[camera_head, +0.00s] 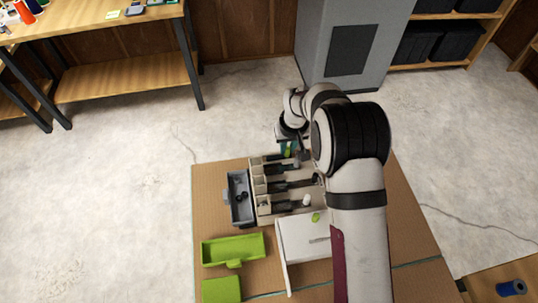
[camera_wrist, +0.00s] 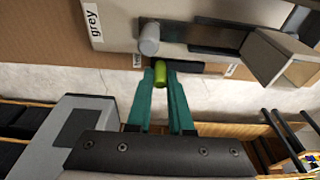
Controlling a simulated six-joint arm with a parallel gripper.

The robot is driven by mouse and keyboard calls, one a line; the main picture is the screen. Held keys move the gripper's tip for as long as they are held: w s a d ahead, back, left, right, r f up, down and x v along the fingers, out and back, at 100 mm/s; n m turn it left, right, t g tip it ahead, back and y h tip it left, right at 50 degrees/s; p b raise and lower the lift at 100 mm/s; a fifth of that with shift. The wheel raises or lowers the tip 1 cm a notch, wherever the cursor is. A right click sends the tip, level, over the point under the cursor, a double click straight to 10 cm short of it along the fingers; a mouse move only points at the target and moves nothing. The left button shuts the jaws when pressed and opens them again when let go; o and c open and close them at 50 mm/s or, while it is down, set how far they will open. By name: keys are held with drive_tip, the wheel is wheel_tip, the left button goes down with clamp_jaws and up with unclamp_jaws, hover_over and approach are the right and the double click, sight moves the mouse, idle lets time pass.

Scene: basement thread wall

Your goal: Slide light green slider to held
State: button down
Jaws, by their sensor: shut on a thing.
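The light green slider knob (camera_wrist: 161,76) sits between the teal fingertips of my gripper (camera_wrist: 161,82) in the wrist view. My gripper is shut on it. In the head view the green knob (camera_head: 287,153) shows at the far edge of the slider panel, with my gripper (camera_head: 289,146) over it. Its dark track (camera_wrist: 183,66) runs right from the knob in the wrist view. A small label (camera_wrist: 138,61) lies left of the knob and another (camera_wrist: 231,71) near the track's other end; their words are too small to read.
A grey knob (camera_wrist: 149,39) stands close by on its own track, near a "grey" label (camera_wrist: 92,20). A dark grey tray (camera_head: 240,198), a green tray (camera_head: 233,247) and a white box (camera_head: 300,240) stand around the panel. My arm covers the right side.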

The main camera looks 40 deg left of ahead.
sight(288, 147)
drive_tip(key=c, duration=0.8)
unclamp_jaws()
drive_tip(key=shift+d, duration=0.1)
drive_tip(key=shift+r, duration=0.1)
wheel_tip(288, 147, up, 6)
drive_tip(key=shift+f, duration=0.1)
drive_tip(key=shift+r, duration=2)
